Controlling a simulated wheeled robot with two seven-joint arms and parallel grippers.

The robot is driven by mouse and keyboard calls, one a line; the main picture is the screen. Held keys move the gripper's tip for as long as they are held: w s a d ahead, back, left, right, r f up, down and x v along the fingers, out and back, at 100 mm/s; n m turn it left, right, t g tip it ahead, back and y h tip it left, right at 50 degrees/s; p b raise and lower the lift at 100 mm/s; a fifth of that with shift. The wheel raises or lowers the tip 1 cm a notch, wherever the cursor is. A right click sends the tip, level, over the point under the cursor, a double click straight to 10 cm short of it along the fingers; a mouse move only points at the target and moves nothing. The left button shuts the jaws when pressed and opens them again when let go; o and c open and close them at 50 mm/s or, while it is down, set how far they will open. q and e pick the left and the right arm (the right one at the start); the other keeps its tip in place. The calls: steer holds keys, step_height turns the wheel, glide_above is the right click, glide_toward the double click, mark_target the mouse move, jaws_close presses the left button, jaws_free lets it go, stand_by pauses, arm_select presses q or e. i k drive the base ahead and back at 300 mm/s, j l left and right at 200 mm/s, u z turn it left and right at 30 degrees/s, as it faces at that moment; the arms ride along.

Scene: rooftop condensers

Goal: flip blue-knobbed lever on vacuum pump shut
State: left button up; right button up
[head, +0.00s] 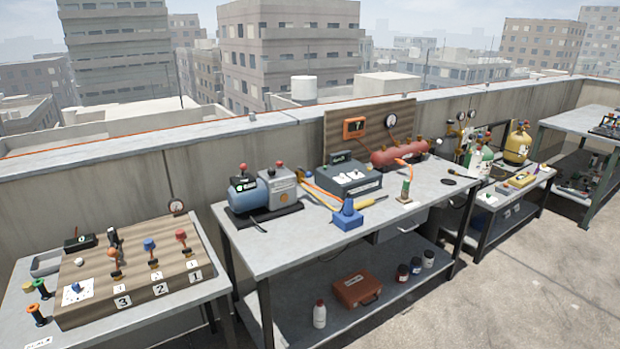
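A machine with a blue cylinder and a grey box (283,190), which looks like the vacuum pump, stands on a dark base at the left of the middle bench. Small red knobs show on its top, and a thin dark rod sticks out at its front. I cannot make out a blue knob on it. The board carries labels 3, 2 and 1. Neither of my grippers is in view.
The middle bench (270,249) also holds a dark box with gauges (348,178), a red tank (400,153) and a blue block (347,218). A red case (357,288) and bottles sit on its lower shelf. Gas cylinders stand at right. Open floor lies at front right.

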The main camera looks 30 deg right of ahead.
mark_target(308, 173)
steer(key=i+l, duration=0.25)
steer(key=l, duration=0.2)
steer(key=i+l, duration=0.2)
steer(key=l, duration=0.2)
steer(key=i+l, duration=0.25)
steer(key=l, duration=0.2)
steer(key=i+l, duration=0.2)
steer(key=l, duration=0.2)
steer(key=i+l, duration=0.25)
steer(key=l, duration=0.2)
steer(key=z, duration=0.05)
